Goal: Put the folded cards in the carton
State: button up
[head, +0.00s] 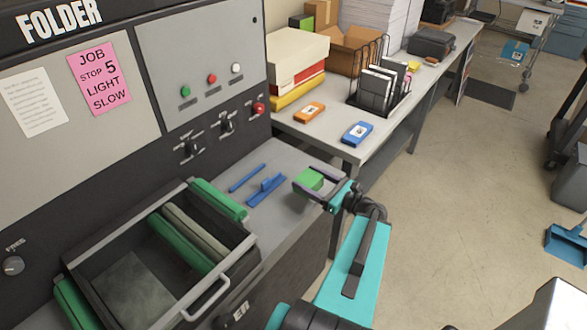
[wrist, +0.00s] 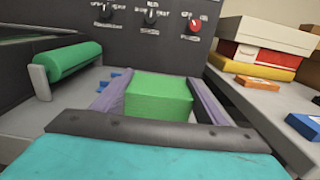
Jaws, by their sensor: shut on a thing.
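My gripper (head: 308,181) is shut on a green block (head: 310,178) with plain faces, held over the grey ledge beside the folder machine. In the wrist view the green block (wrist: 158,98) sits between my gripper's two purple-grey fingers (wrist: 160,92). I cannot tell whether this block is the folded cards. A brown open cardboard carton (head: 352,48) stands at the back of the bench, behind a black wire rack (head: 398,100). The rack holds dark, pale-edged upright pieces (head: 375,88). The carton's inside is mostly hidden.
Blue tools (head: 266,190) lie on the ledge left of my gripper. The machine's open bin with green rollers (head: 180,240) is left. Orange (head: 309,112) and blue (head: 357,133) packs lie at the bench's front, by stacked boxes (head: 297,60). Floor to the right is mostly clear.

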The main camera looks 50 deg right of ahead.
aim_at(307, 169)
jog(key=shift+w+d+f+b, duration=0.2)
jog(key=shift+w+d+b, duration=0.35)
jog(key=shift+b, duration=0.55)
jog(key=w+b, duration=0.1)
jog(key=b, duration=0.2)
jog(key=w+d+b, duration=0.1)
jog(key=b, duration=0.3)
jog(key=shift+w+d+f, duration=0.1)
jog(key=shift+w+f, duration=0.05)
jog(key=shift+w, duration=0.05)
jog(key=shift+w+b, duration=0.1)
jog(key=shift+b, duration=0.2)
jog(key=w+d+b, duration=0.1)
jog(key=b, duration=0.5)
jog(key=shift+f, duration=0.15)
jog(key=w+b, duration=0.1)
jog(key=b, duration=0.5)
jog(key=shift+d+b, duration=0.15)
jog(key=shift+b, duration=0.25)
jog(key=shift+w+d+f+p, duration=0.1)
jog(key=shift+w+d+p, duration=0.25)
jog(key=shift+w+d, duration=0.6)
jog(key=shift+w+d+p, duration=0.3)
jog(key=shift+w+d, duration=0.15)
jog(key=shift+w, duration=0.85)
jog(key=shift+w+d+f+p, duration=0.1)
jog(key=shift+w+d+p, duration=0.25)
jog(key=shift+w+d, duration=0.6)
jog(key=shift+w+a, duration=0.15)
jog(key=shift+a, duration=0.1)
